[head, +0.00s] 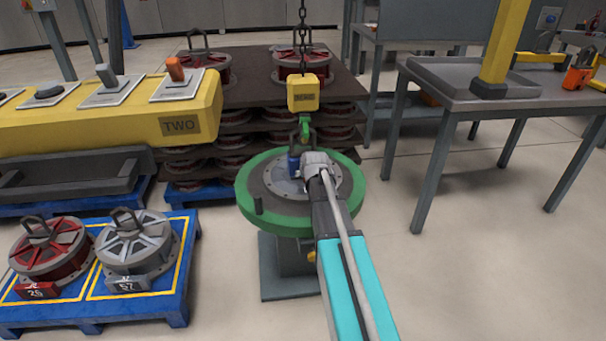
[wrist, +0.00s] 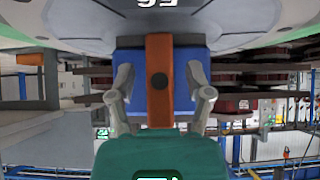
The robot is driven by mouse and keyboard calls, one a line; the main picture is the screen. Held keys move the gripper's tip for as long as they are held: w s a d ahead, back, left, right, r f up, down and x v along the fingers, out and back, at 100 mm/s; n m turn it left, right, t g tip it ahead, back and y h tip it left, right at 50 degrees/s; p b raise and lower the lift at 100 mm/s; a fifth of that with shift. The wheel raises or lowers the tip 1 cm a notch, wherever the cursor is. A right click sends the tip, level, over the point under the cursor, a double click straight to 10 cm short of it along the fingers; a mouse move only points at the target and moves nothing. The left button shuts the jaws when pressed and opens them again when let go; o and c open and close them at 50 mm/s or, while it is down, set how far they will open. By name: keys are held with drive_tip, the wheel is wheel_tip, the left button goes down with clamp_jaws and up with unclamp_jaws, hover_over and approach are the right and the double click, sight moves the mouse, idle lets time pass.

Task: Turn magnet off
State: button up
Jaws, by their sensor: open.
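A blue block with an orange-brown bar (wrist: 159,60) down its middle fills the centre of the wrist view. The bar has a dark round spot and looks like a lever. I cannot tell whether it stands on or off. My gripper (wrist: 161,98) is open, one grey finger on each side of the bar, in front of the block (wrist: 131,75). I cannot tell whether the fingers touch anything. In the head view my gripper (head: 308,166) is over the round green-rimmed table (head: 252,172), next to a small blue part (head: 294,163). My arm hides much of the part there.
A yellow hoist block (head: 303,93) hangs by a chain over the round table, with a green hook (head: 305,127) below. A yellow beam (head: 130,125) and a blue pallet (head: 150,308) with two wheel-like parts stand left. A grey table (head: 460,98) stands right. Floor between is clear.

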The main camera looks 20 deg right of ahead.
drive_tip(key=shift+y, duration=0.3)
